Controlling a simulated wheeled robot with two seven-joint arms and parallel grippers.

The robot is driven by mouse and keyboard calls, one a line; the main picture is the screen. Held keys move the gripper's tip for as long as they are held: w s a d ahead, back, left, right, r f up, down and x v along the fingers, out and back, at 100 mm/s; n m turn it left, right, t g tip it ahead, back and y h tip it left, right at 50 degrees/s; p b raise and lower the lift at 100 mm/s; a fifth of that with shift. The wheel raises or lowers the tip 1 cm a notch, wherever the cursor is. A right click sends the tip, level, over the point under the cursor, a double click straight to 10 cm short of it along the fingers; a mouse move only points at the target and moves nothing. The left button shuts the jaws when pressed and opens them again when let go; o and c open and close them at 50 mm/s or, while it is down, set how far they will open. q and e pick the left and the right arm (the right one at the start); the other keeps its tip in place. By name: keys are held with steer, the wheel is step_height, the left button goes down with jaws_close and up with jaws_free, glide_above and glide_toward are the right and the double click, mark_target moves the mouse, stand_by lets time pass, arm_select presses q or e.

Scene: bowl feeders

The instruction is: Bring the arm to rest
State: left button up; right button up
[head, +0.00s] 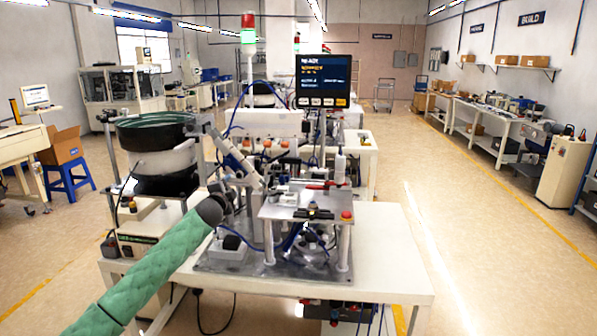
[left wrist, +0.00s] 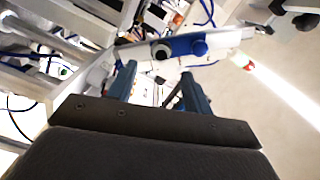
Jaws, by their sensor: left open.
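My left arm (head: 150,265), in a green sleeve, reaches in from the lower left of the head view. Its dark wrist ends beside the left side of the assembly station, in front of the bowl feeder's base. My left gripper (left wrist: 158,72) shows in the left wrist view with its two blue-grey fingers apart and nothing between them. Past the fingertips is a pale bar with a blue part (left wrist: 197,46) and a dark round knob; whether the fingers touch it I cannot tell. In the head view the fingers are hard to make out among the machinery. My right gripper is not in view.
The green bowl feeder (head: 155,133) stands left of the station. A raised metal plate (head: 285,211) on posts carries small fixtures and a red button. A monitor (head: 323,81) stands behind. The white table (head: 385,255) is bare at the right, with open floor beyond.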

arm_select(q)
steer(key=s+d+f+n+g, duration=0.35)
steer(key=s+f, duration=0.65)
steer(key=f, duration=0.4)
steer(key=s+d+f+n+g, duration=0.3)
steer(key=s+d+f+n, duration=0.1)
steer(key=s+f, duration=0.85)
steer(key=s+d+f+n+g, duration=0.35)
steer(key=s+f, duration=0.45)
steer(key=f, duration=0.7)
steer(key=s+d+f+g, duration=0.1)
steer(key=s+f+g, duration=0.1)
steer(key=s+f, duration=0.6)
steer(key=s+d+f+n+g, duration=0.1)
steer(key=s+f, duration=0.7)
steer(key=s, duration=1.1)
steer(key=s+d+f+n+g, duration=0.1)
steer(key=s+d+f+g, duration=0.2)
steer(key=s+f, duration=0.5)
steer(key=s, duration=0.6)
steer(key=shift+s+d+f, duration=0.2)
steer(key=shift+s+f, duration=0.1)
